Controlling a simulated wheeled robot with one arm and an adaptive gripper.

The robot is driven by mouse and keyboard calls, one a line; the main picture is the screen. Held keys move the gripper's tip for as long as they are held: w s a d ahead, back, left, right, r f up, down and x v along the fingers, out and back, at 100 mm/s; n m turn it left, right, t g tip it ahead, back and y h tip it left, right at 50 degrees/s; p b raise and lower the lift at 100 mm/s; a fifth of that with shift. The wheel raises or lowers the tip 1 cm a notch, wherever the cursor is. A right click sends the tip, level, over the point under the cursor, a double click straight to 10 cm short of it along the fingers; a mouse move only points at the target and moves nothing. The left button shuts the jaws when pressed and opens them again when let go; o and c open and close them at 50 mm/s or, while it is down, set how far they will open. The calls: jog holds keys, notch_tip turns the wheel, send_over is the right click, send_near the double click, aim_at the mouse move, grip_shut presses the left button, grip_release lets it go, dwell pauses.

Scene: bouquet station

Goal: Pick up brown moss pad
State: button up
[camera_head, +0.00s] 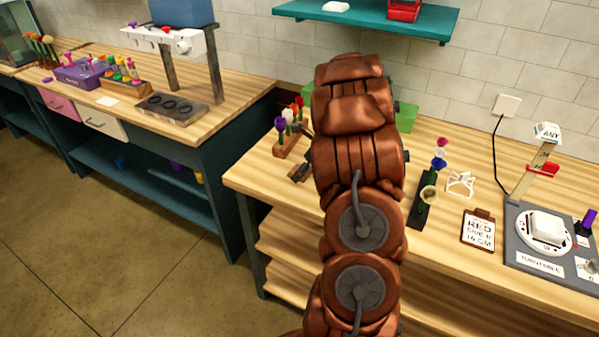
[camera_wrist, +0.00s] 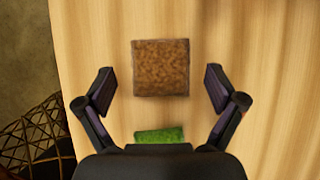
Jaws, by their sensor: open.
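The brown moss pad (camera_wrist: 161,68) is a square, rough-textured block on the wooden table (camera_wrist: 262,50) in the wrist view. My gripper (camera_wrist: 160,88) is open, with one finger to the left of the pad and one to the right, both apart from it. The pad lies between and slightly beyond the fingertips. In the head view my arm hides the brown pad and most of the gripper; a small part of dark gripper shows at the arm's left side.
A green pad (camera_wrist: 160,135) lies close to my gripper's palm. The table's left edge is near the left finger. In the head view, a wooden flower rack (camera_head: 287,146) stands left of my arm, and a dark flower stand (camera_head: 421,209) and clipboard (camera_head: 478,231) are right.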

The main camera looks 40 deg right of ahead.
jog(key=shift+c, duration=0.2)
jog(key=c, duration=0.8)
jog(key=shift+r, duration=0.1)
jog(key=shift+c, duration=0.2)
